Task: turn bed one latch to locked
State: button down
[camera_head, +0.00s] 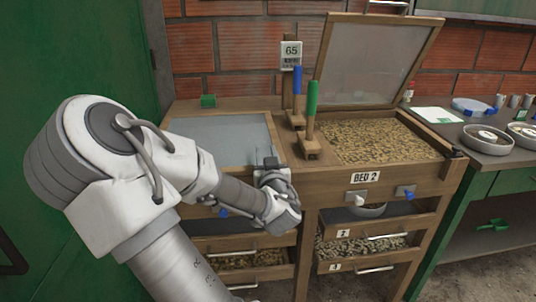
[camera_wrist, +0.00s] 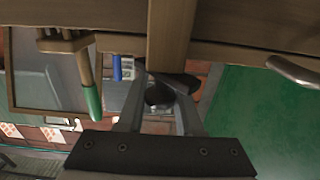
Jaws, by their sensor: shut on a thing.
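Bed one is the left wooden bed (camera_head: 170,182), with its grey glass lid (camera_head: 222,140) down. My gripper (camera_head: 268,168) is at the right end of its front rail, seen from behind and partly covered by my wrist. In the wrist view my gripper's two fingers (camera_wrist: 158,112) close on a dark latch (camera_wrist: 158,92) at a wooden post. I take it to be the bed one latch. Most of it is hidden between the fingers, so its exact angle cannot be told.
Drawers (camera_head: 372,245) stick out below. A side table (camera_head: 500,160) with bowls stands at the right.

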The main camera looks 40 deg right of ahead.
jog(key=shift+w+a+f+n+t+y+b, duration=0.15)
jog(key=shift+n+t+y+b, duration=0.3)
jog(key=shift+n+y+b, duration=0.65)
jog(key=shift+s+a+r+n+t+y+b, duration=0.15)
jog(key=shift+n+t+y+b, duration=0.45)
jog(key=shift+y, duration=0.95)
jog(key=shift+w+a+f+n+t+y+b, duration=0.15)
jog(key=shift+a+n+t+y+b, duration=0.15)
jog(key=shift+n+y+b, duration=0.65)
jog(key=shift+a+n+y, duration=0.2)
jog(key=shift+n+y, duration=0.4)
jog(key=shift+y, duration=0.45)
jog(key=shift+a+n+y, duration=0.15)
jog(key=shift+n+y, duration=0.5)
jog(key=shift+y, duration=0.45)
jog(key=shift+a+n+y, duration=0.2)
jog(key=shift+n+y, duration=0.4)
jog(key=shift+y, duration=0.45)
jog(key=shift+a+g+b, duration=0.1)
jog(key=shift+g+b, duration=0.15)
jog(key=shift+b, duration=0.05)
jog(key=c, duration=0.6)
grip_release()
jog(key=shift+s+d, duration=0.2)
jog(key=shift+s, duration=0.15)
jog(key=p+v, duration=0.3)
jog(key=v, duration=1.3)
jog(key=shift+s+d, duration=0.2)
jog(key=shift+s, duration=0.05)
